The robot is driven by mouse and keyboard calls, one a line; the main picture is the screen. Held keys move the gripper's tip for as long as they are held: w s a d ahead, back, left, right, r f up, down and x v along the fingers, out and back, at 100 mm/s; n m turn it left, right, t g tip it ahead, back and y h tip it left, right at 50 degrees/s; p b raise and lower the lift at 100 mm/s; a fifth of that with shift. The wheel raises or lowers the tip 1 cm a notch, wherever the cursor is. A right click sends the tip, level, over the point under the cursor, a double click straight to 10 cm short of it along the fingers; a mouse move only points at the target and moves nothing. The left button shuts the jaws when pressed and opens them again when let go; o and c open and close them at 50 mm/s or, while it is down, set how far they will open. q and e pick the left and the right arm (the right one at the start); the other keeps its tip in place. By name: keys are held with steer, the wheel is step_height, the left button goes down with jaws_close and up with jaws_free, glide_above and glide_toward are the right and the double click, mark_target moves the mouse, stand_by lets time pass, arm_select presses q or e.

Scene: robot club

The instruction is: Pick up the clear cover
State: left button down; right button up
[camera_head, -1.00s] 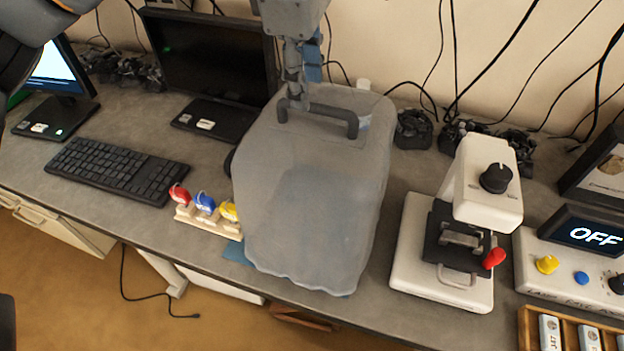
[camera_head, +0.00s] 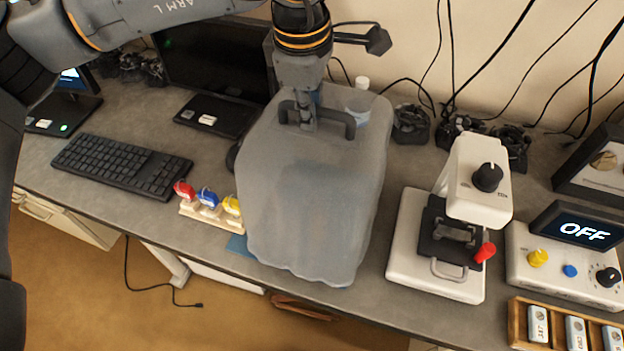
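The clear cover (camera_head: 310,205) is a large, milky see-through box shape with a wavy lower edge. It stands in the middle of the grey desk and has a dark grey handle (camera_head: 340,121) on top. My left gripper (camera_head: 306,122) comes down from above, with its fingers at the left part of the handle. The fingers are seen nearly edge-on and overlap the bar, so I cannot tell whether they are closed on it. What is under the cover is only a blur. My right gripper is not in view.
Left of the cover are a keyboard (camera_head: 122,166) and a small stand with red, blue and yellow knobs (camera_head: 208,203). A white-capped bottle (camera_head: 361,98) is close behind the cover. A white microscope-like device (camera_head: 478,185) stands close on the right, beside an "OFF" control box (camera_head: 575,262).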

arm_select(q)
steer(key=shift+r, duration=0.2)
stand_by(0.6)
steer(key=shift+r+b, duration=0.45)
steer(key=shift+r, duration=0.8)
steer(key=s+r+b, duration=0.6)
steer(key=s+r, duration=0.4)
steer(key=s, duration=0.4)
steer(key=shift+d+r, duration=0.1)
